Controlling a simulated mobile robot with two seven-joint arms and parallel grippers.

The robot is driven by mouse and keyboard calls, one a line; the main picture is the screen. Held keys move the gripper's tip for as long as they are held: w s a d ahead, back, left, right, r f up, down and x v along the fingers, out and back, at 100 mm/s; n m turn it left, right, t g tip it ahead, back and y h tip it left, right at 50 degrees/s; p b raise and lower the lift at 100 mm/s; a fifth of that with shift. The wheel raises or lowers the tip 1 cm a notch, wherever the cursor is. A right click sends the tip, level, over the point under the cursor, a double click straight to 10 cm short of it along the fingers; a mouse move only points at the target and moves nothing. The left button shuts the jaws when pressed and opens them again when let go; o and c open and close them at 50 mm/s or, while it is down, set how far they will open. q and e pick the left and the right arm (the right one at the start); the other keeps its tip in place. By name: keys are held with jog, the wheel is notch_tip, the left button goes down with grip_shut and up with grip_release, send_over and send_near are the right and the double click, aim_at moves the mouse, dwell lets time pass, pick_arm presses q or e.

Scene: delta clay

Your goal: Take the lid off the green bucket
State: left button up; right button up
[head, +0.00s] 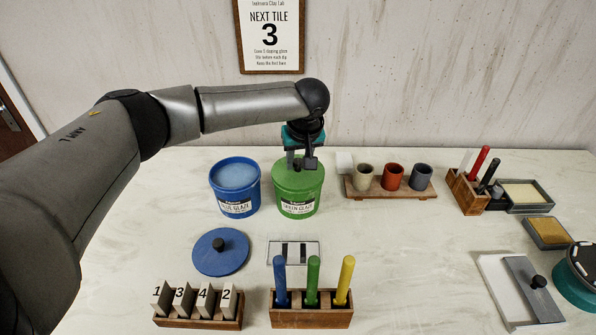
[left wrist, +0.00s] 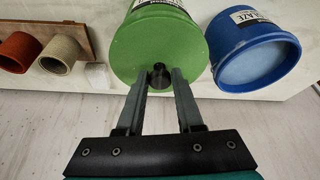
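The green bucket (head: 297,197) stands upright on the table with its green lid (head: 291,171) on. It also shows in the left wrist view (left wrist: 190,22), where its lid (left wrist: 130,45) carries a small black knob (left wrist: 158,76). My left gripper (head: 303,163) is over the lid, pointing down. In the left wrist view its two fingers (left wrist: 160,78) straddle the knob, with a gap visible beside it, so they look open. The head view partly hides the knob behind the gripper.
The open blue bucket (head: 235,196) stands close left of the green one; its blue lid (head: 220,252) lies in front. A board with three cups (head: 393,177) is on the right. A rack with coloured sticks (head: 312,308) and number tiles (head: 196,302) are nearer.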

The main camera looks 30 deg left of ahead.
aim_at(299, 163)
pick_arm(q)
grip_shut()
dwell(0.3)
notch_tip(299, 163, up, 20)
jog(key=p, duration=0.2)
dwell(0.4)
